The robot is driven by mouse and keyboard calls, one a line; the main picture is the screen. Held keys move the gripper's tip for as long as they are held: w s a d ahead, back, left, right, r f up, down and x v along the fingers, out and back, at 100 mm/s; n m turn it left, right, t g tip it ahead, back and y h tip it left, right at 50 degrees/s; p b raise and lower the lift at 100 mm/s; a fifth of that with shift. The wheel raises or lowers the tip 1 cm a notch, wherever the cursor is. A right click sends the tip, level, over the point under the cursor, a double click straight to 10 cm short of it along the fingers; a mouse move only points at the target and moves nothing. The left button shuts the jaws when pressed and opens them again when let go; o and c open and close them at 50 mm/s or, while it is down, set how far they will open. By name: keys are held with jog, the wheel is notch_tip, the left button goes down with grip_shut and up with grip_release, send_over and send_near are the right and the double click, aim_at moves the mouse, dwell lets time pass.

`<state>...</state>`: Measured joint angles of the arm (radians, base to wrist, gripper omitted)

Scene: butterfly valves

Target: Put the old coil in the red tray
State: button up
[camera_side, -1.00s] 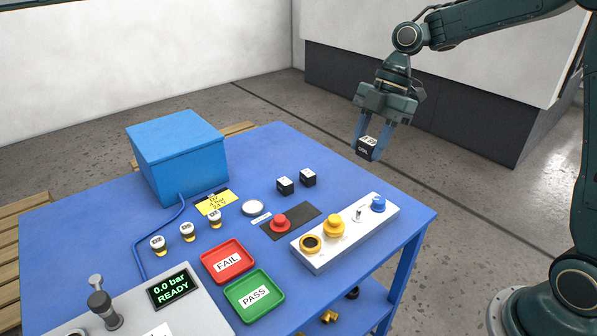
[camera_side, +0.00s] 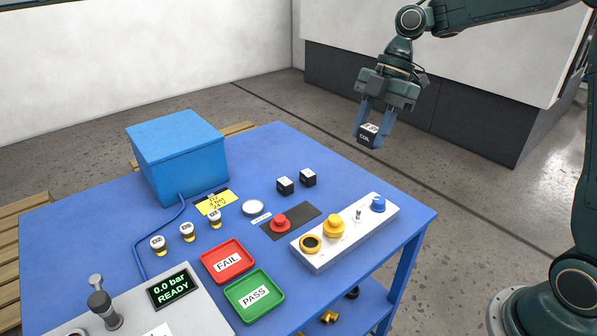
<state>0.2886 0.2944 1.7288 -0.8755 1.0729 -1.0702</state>
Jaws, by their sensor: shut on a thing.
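My gripper (camera_side: 373,128) is shut on a small black coil (camera_side: 366,140) with a white label on top and the word COIL on its side. It holds the coil in the air above the back right edge of the blue table. The red tray (camera_side: 240,272), labelled FAIL, lies empty near the front middle of the table, far to the left of and below my gripper.
A green PASS tray (camera_side: 236,300) adjoins the red one. Two black cubes (camera_side: 285,186) stand near the back edge. A blue box (camera_side: 177,160) stands tall at back left.

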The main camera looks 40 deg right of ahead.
jog(key=w+a, duration=0.8)
jog(key=a, duration=0.6)
send_over(221, 266)
jog(key=d, duration=0.2)
jog(key=shift+d+x, duration=0.2)
jog(key=shift+x, duration=1)
jog(key=shift+f, duration=0.2)
notch_tip(221, 266, down, 20)
jog(key=shift+r, duration=0.1)
jog(key=o, duration=0.7)
jog(key=shift+o, duration=0.3)
